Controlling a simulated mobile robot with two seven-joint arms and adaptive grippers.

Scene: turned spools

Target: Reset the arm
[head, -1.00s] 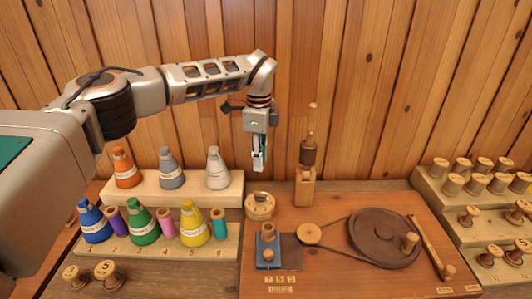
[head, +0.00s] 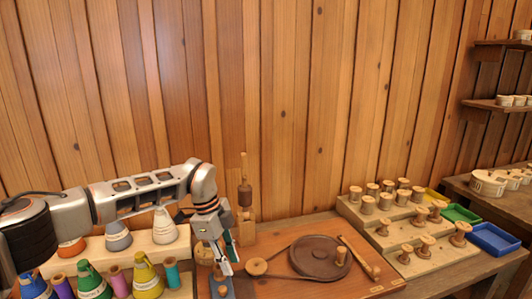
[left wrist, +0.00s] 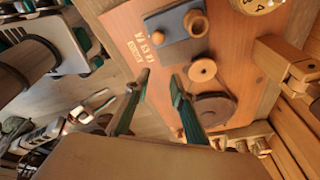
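My left arm comes in from the left in the head view. Its left gripper (head: 227,263) hangs tilted downward in front of the tall wooden post, over the winding board near the small blue block. In the left wrist view the two green-edged fingers of the left gripper (left wrist: 160,78) stand apart with nothing between them, so it is open. The blue block (left wrist: 180,25) with its wooden pegs lies beyond the fingertips there. My right gripper is outside the head view; a grey and dark mechanism at the left of the wrist view is too unclear to read.
The winding board (head: 280,288) carries a dark wheel (head: 318,257) and a small pulley (head: 256,267). Coloured thread cones (head: 145,276) and spools stand at left. A stepped rack (head: 440,262) of wooden spools and coloured trays (head: 493,239) are at right. The air above the board's right is clear.

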